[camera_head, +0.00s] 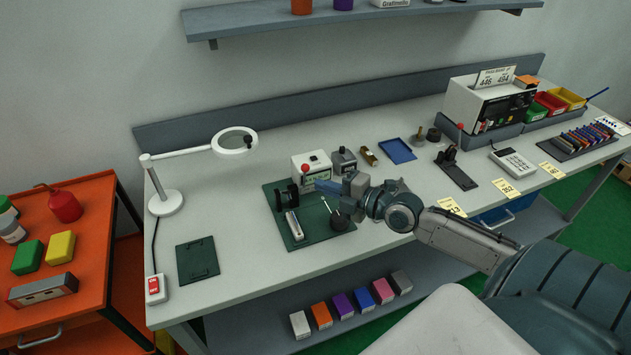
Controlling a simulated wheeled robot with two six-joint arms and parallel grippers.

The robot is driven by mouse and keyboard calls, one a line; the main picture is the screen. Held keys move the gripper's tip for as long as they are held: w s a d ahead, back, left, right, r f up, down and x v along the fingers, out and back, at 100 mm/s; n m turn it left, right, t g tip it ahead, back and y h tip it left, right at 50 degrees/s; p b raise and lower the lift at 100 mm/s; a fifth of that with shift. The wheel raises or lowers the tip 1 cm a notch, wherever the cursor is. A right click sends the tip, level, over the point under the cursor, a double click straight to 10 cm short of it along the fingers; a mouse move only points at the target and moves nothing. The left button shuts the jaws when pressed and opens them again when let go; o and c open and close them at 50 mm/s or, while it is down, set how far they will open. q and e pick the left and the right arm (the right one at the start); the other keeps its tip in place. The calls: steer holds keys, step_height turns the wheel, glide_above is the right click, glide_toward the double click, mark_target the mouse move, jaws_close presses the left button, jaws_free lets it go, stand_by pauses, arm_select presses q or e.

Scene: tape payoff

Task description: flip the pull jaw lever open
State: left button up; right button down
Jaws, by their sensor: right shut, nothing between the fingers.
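A green mat (271,203) on the bench carries a black upright fixture (291,192), a pale bar (294,225), a dark round piece (339,221) and a thin pale-tipped rod (326,204). A red ball (305,168) shows above the fixture, in front of a white box (318,160); I cannot tell which it belongs to. A black clamp (449,158) with an upright red-knobbed lever (460,130) stands farther right. Which lever is the pull jaw's is unclear. My right gripper (321,186) is shut and empty above the mat, near the white box. My left gripper is out of view.
A magnifier lamp (166,205) and a dark green plate (197,261) lie left. A grey box (344,160) and a blue tray (397,150) stand behind my gripper. A larger machine (474,104) stands back right. Bare bench lies in front of the mat.

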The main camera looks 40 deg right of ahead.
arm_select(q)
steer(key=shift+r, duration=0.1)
arm_select(e)
steer(key=w, duration=0.3)
steer(key=w+d, duration=0.1)
steer(key=w, duration=0.1)
steer(key=shift+w+f, duration=0.15)
steer(key=shift+f, duration=0.25)
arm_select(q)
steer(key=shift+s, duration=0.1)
arm_select(e)
steer(key=shift+w, duration=0.15)
